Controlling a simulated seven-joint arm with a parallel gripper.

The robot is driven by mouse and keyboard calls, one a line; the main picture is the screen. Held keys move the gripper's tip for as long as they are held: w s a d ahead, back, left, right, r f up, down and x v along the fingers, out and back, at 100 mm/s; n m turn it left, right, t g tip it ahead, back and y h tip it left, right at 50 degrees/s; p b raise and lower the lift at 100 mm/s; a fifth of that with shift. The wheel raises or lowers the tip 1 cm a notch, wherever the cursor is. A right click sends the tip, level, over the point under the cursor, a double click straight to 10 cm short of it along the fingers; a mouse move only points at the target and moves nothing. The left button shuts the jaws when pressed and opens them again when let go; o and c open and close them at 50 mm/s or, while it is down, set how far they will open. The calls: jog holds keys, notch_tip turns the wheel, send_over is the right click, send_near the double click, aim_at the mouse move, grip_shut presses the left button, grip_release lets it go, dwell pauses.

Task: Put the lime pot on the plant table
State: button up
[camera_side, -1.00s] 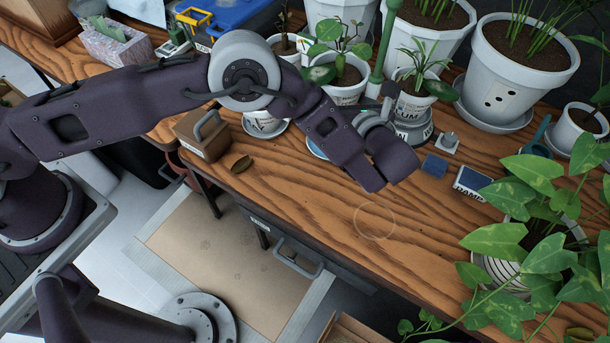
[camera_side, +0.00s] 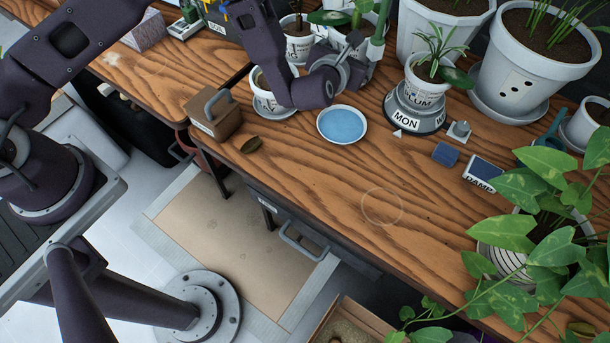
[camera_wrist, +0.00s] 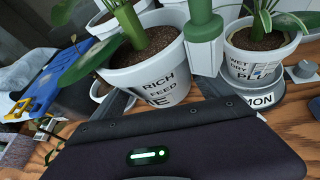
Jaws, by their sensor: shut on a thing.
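The lime pot (camera_wrist: 160,78) is a white pot with dark lettering, soil and a broad-leaved plant. It is large in the wrist view, just beyond my wrist. In the side view my arm and gripper hide much of it. My gripper (camera_side: 362,66) is shut on the lime pot near the back of the wooden table; the fingertips are hard to see. The plant table appears to be this wooden table (camera_side: 330,180), which bears several potted plants. I cannot tell whether the lime pot touches a surface.
A blue saucer (camera_side: 342,124) lies empty on the table. The plum pot (camera_side: 428,88) stands on a round base (camera_side: 415,115) marked MON. A green post (camera_wrist: 203,40) stands close beside the lime pot. A wooden box (camera_side: 213,115) is at left. The table's front middle is clear.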

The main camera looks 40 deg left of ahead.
jog(key=s+f+m+h, duration=0.3)
jog(key=s+m+h, duration=0.1)
jog(key=h, duration=0.1)
notch_tip(320, 180, up, 4)
jog(key=m+g+h, duration=0.4)
jog(key=m+h, duration=0.4)
send_over(293, 178)
notch_tip(293, 178, down, 15)
jog(key=shift+d, duration=0.1)
jog(key=shift+f, duration=0.1)
jog(key=o, duration=1.4)
jog(key=shift+f, duration=0.1)
jog(key=shift+o, duration=0.3)
